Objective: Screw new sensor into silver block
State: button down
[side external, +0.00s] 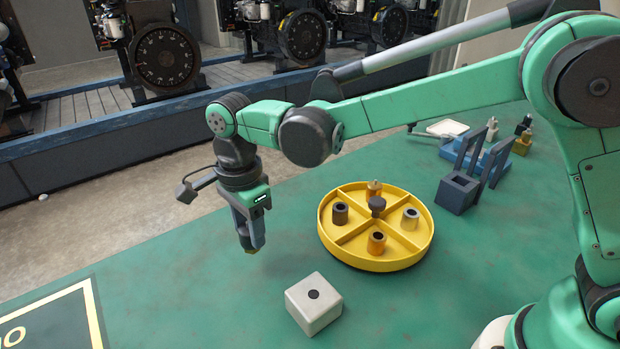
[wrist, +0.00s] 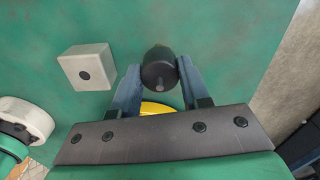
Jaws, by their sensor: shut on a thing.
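The silver block (side external: 315,303) sits on the green table with a dark round hole in its top. It also shows at the upper left of the wrist view (wrist: 86,68). My gripper (side external: 250,238) hangs above the table, behind and to the left of the block and apart from it. In the wrist view, my gripper (wrist: 159,80) is shut on a dark cylindrical sensor (wrist: 159,64). A small yellowish tip shows below the fingers in the side view. The sensor's lower end is hidden in the wrist view.
A yellow round tray (side external: 332,247) with four-way dividers holds several small cylindrical parts, right of my gripper. A blue-grey fixture (side external: 457,193) and other small parts stand at the back right. The table between gripper and block is clear. Engines line the background.

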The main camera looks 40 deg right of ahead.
jog(key=s+d+r+n, duration=0.3)
jog(key=s+r+n, duration=0.3)
jog(key=s+n, duration=0.45)
jog(key=shift+s+d+f, duration=0.1)
jog(key=shift+d+f, duration=0.05)
jog(key=shift+f, duration=2.95)
jog(key=shift+f, duration=0.6)
jog(key=m, duration=0.5)
jog(key=shift+f+m, duration=0.15)
jog(key=shift+m, duration=0.1)
jog(key=m, duration=0.6)
jog(key=shift+f, duration=0.1)
jog(key=m, duration=0.5)
jog(key=shift+m, duration=0.4)
jog(key=m, duration=0.4)
jog(key=shift+m, duration=0.3)
